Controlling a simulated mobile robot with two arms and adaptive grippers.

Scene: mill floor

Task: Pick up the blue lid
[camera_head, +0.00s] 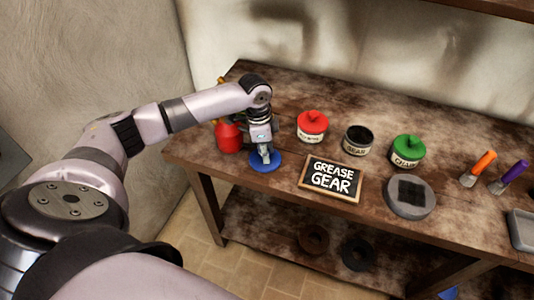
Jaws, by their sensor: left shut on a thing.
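The blue lid (262,166) is a round disc at the front left of the wooden workbench. My left gripper (265,154) points down at it from above and is shut on its middle, where the fingers cover part of the lid. I cannot tell whether the lid touches the bench top or is slightly above it. An open jar (358,141) with a dark top stands farther right, between a red-lidded jar (312,127) and a green-lidded jar (407,152). My right gripper is not in view.
A red can (228,138) stands just left of my left gripper. A "GREASE GEAR" sign (331,179) lies right of the lid. Farther right are a round grey block (411,198), an orange-handled tool (478,168), a purple-handled tool (510,177) and a grey tray (522,229).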

